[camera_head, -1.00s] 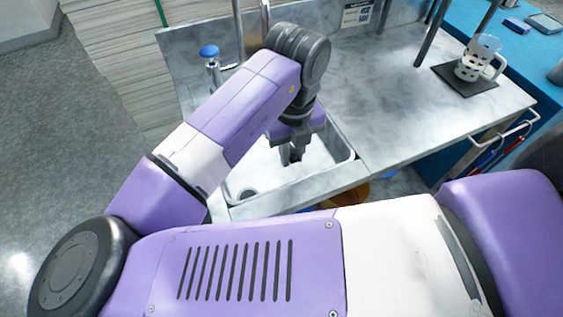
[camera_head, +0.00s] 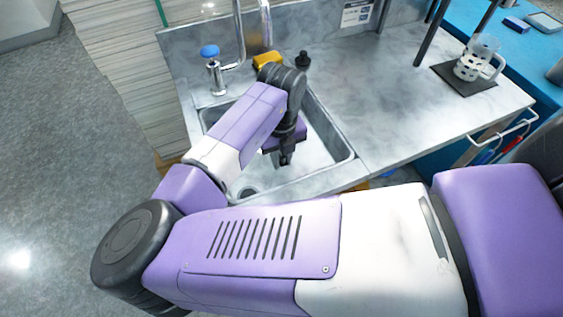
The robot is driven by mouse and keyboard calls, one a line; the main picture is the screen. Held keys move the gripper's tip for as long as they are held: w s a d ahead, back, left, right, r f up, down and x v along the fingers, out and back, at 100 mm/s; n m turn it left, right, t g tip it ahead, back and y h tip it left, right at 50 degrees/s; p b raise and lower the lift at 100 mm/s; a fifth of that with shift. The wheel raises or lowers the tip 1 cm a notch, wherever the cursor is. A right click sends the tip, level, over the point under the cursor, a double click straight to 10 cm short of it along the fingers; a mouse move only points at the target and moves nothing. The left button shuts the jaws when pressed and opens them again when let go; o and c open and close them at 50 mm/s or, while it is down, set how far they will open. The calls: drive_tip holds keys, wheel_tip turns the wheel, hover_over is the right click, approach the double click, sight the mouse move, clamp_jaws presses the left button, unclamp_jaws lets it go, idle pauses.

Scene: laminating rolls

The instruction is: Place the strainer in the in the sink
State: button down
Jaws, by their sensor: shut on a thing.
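The grey metal sink (camera_head: 318,150) is set in the left part of the counter. My gripper (camera_head: 286,160) points down over the basin, right of the round drain (camera_head: 248,191) near the front left corner. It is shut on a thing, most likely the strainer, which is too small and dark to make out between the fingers. I cannot tell whether it touches the sink floor. My arm covers part of the basin's left side.
A spotted mug (camera_head: 472,69) sits on a dark mat (camera_head: 450,80) at the right. The counter between is clear.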

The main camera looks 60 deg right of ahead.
drive_tip(key=shift+f, duration=1.1)
drive_tip(key=shift+f, duration=0.2)
drive_tip(key=c, duration=1.3)
unclamp_jaws()
